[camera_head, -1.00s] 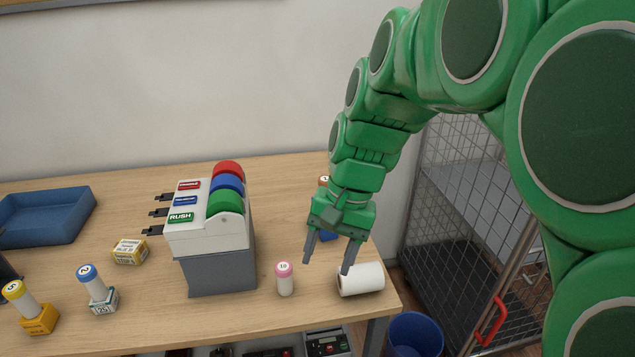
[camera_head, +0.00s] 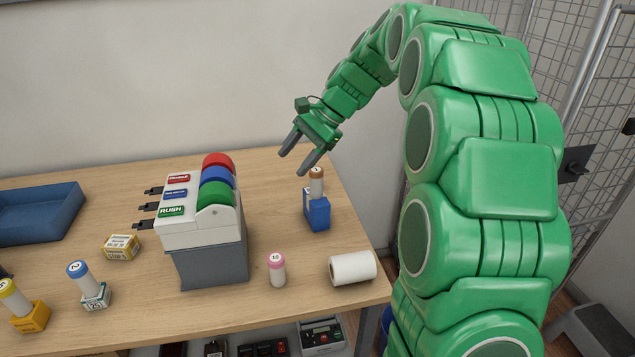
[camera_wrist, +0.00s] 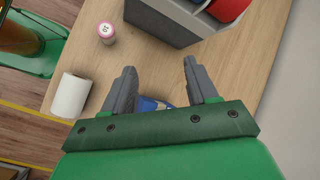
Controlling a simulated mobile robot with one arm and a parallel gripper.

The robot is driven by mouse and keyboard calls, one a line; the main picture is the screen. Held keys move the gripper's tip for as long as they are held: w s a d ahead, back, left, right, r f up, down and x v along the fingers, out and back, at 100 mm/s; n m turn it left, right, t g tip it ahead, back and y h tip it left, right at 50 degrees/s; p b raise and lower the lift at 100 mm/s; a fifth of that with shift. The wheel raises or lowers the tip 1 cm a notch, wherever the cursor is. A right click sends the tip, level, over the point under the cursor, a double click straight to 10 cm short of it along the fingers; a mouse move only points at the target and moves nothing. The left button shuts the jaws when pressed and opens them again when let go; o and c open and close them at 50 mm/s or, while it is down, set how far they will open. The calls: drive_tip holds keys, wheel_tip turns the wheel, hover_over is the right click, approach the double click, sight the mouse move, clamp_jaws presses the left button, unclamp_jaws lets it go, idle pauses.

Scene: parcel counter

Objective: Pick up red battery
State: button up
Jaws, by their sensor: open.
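I cannot make out a red battery for certain in either view. Dark red and black items (camera_head: 264,348) show only in part on a shelf under the counter top, cut off by the bottom of the head view. My gripper (camera_head: 293,163) is open and empty, in the air above the back right of the counter, left of and above a blue block (camera_head: 317,215) with a brown-topped cylinder (camera_head: 316,184) on it. In the wrist view my gripper (camera_wrist: 159,68) has its fingers apart over the counter, with part of the blue block (camera_wrist: 149,104) showing between them.
A tape dispenser (camera_head: 213,262) stands mid-counter. A pink-topped cylinder (camera_head: 277,270) and white roll (camera_head: 353,268) are near the front right. Left are a blue tray (camera_head: 38,222), yellow box (camera_head: 121,247) and capped cylinders on blocks. A wire cage (camera_head: 540,60) stands right of the counter.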

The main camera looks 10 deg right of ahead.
drive_tip(key=w+d+f+m+t+y, duration=0.1)
drive_tip(key=w+d+f+m, duration=0.25)
drive_tip(key=w, duration=0.45)
drive_tip(key=w+d+f+m+y, duration=0.2)
drive_tip(key=w+d+f, duration=0.2)
drive_tip(key=w, duration=0.4)
drive_tip(key=w+d+f+m, duration=0.1)
drive_tip(key=w+d+f, duration=0.1)
drive_tip(key=d+f, duration=0.1)
drive_tip(key=w+d+f+m+y, duration=0.1)
drive_tip(key=w+d+f+m, duration=0.1)
drive_tip(key=f, duration=0.4)
drive_tip(key=w+d+f+m+t+y, duration=0.1)
drive_tip(key=w+d+f, duration=0.2)
drive_tip(key=d+f, duration=0.1)
drive_tip(key=shift+w+d+f+m, duration=0.25)
drive_tip(key=shift+w+f, duration=0.15)
drive_tip(key=shift+f, duration=0.25)
drive_tip(key=shift+a+f, duration=0.2)
drive_tip(key=shift+f, duration=0.05)
drive_tip(key=shift+x, duration=3.65)
drive_tip(key=shift+w+r, duration=0.1)
drive_tip(key=shift+w, duration=0.1)
clamp_jaws()
